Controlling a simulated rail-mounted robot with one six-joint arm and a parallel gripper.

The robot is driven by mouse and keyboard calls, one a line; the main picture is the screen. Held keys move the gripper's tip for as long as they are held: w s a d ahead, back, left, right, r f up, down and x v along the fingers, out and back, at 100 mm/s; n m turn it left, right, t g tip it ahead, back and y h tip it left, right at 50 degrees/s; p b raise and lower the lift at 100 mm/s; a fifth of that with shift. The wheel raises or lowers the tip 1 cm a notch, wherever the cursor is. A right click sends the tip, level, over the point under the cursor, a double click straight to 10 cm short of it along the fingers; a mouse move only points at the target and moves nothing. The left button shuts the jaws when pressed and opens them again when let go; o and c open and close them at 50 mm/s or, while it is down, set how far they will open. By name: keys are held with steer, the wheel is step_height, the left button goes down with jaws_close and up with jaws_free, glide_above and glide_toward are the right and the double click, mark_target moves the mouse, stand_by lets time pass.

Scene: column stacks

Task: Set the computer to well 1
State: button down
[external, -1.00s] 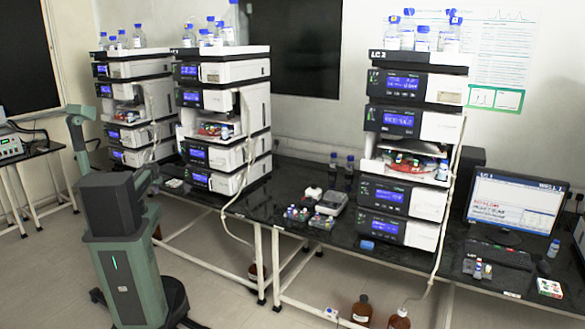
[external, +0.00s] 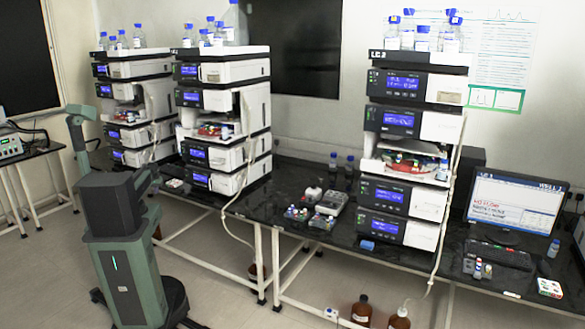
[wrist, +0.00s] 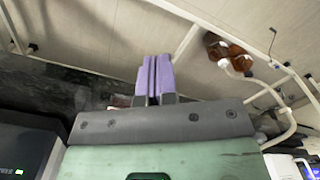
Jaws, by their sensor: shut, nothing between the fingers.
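The computer monitor (external: 514,205) stands at the right end of the black bench. Its screen is lit, with a heading at the upper right that resembles "WELL 1" and red and dark text lower down, too small to read surely. A dark keyboard (external: 499,254) lies in front of it. My gripper (wrist: 153,64) shows in the wrist view with its two purple fingers pressed together and nothing between them. In the external view my arm is at the left, far from the computer, and I cannot make out the fingers there.
Small vials (external: 482,268) and a patterned box (external: 549,288) sit near the keyboard. Brown bottles (wrist: 238,60) are on the floor. Open floor lies before the bench.

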stand_by(0.3)
step_height(320, 180, up, 13)
steer(key=m+t+y+p, duration=0.3)
steer(key=t+y+p, duration=0.2)
steer(key=t+p, duration=0.3)
glide_above(173, 166)
steer(key=w, duration=0.2)
steer(key=shift+s+d, duration=0.25)
step_height(173, 166, down, 9)
steer(key=b, duration=0.9)
steer(key=shift+f+b, duration=0.35)
steer(key=shift+b, duration=0.1)
